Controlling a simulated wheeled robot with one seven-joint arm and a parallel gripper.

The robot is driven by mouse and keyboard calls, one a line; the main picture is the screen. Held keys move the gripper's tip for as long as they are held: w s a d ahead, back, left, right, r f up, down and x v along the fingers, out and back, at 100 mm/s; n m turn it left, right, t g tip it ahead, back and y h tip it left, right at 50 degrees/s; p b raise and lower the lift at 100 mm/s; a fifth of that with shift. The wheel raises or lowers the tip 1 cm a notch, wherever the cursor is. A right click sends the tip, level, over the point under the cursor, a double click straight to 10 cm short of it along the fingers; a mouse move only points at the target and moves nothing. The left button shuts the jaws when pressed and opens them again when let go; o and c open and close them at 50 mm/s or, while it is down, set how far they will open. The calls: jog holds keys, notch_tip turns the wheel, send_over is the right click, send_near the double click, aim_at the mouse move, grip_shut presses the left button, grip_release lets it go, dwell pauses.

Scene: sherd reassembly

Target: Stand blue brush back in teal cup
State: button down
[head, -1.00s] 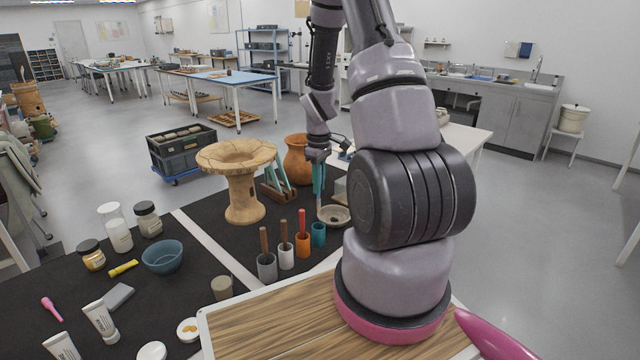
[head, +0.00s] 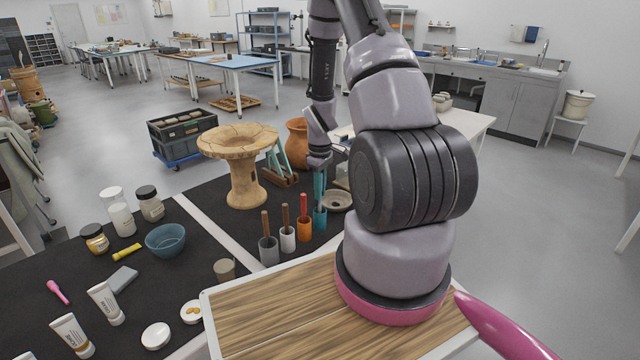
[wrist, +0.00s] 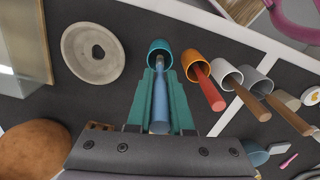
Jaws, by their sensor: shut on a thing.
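The teal cup (head: 320,218) stands at the right end of a row of cups on the dark mat; it also shows in the wrist view (wrist: 158,44). My gripper (wrist: 160,80) points down at this cup, its teal fingers shut on the blue brush (wrist: 160,115). The brush lies lengthwise between the fingers, and its far end is at the cup's mouth. I cannot tell how deep it reaches inside. In the head view my gripper (head: 320,188) is right above the cup, and I cannot make out the brush there.
Close beside the teal cup are an orange cup (head: 304,232) with a red brush, a white cup (head: 288,241) and a grey cup (head: 268,252) with brown-handled brushes. A stone ring (wrist: 93,54) lies on the other side. A clay pedestal (head: 243,180) stands behind.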

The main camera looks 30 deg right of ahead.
jog(key=shift+f, duration=1.85)
jog(key=c, duration=0.7)
grip_release()
jog(key=shift+c, duration=0.2)
notch_tip(320, 180, up, 11)
jog(key=shift+f, duration=0.1)
